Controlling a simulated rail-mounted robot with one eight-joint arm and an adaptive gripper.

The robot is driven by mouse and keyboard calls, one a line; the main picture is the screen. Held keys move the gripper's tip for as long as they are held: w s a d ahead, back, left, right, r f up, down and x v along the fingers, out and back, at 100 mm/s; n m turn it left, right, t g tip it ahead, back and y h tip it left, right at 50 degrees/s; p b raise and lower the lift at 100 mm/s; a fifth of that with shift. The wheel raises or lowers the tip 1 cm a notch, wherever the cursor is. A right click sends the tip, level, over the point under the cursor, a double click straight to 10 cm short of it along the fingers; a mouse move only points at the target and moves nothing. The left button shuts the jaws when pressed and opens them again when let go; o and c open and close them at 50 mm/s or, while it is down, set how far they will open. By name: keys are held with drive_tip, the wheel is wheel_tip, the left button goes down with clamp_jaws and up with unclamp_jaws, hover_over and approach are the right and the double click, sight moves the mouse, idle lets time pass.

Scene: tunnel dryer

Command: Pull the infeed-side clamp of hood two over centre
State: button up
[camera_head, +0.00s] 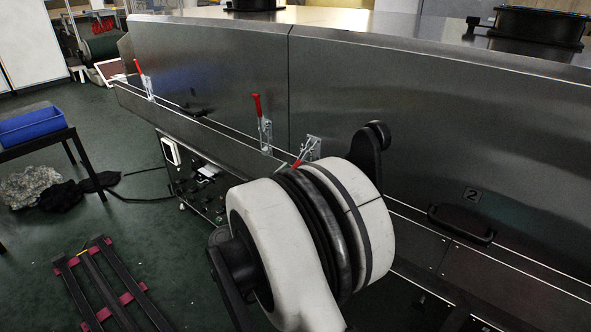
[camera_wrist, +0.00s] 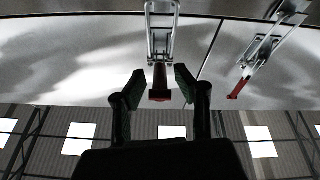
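Hood two (camera_head: 430,130) carries the label 2. Its infeed-side clamp (camera_head: 313,147) sits just right of the seam, partly hidden by my arm; its red handle (camera_head: 298,163) slants down and outward. In the wrist view, which looks upside down, this clamp (camera_wrist: 161,38) is at top centre, its red handle (camera_wrist: 159,76) pointing toward my gripper. My gripper (camera_wrist: 158,88) is open, a finger on each side of the handle end, with gaps showing. I cannot tell the depth between them. In the head view my arm hides my gripper.
Across the seam, a neighbouring clamp (camera_head: 265,133) has its red handle up; it also shows in the wrist view (camera_wrist: 262,50). Another upright clamp (camera_head: 147,85) stands farther left. A ledge (camera_head: 200,125) runs below the clamps. A black handle (camera_head: 460,226) sticks out low on the right.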

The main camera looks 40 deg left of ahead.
sight(298, 164)
drive_tip(key=shift+x, duration=1.35)
clamp_jaws()
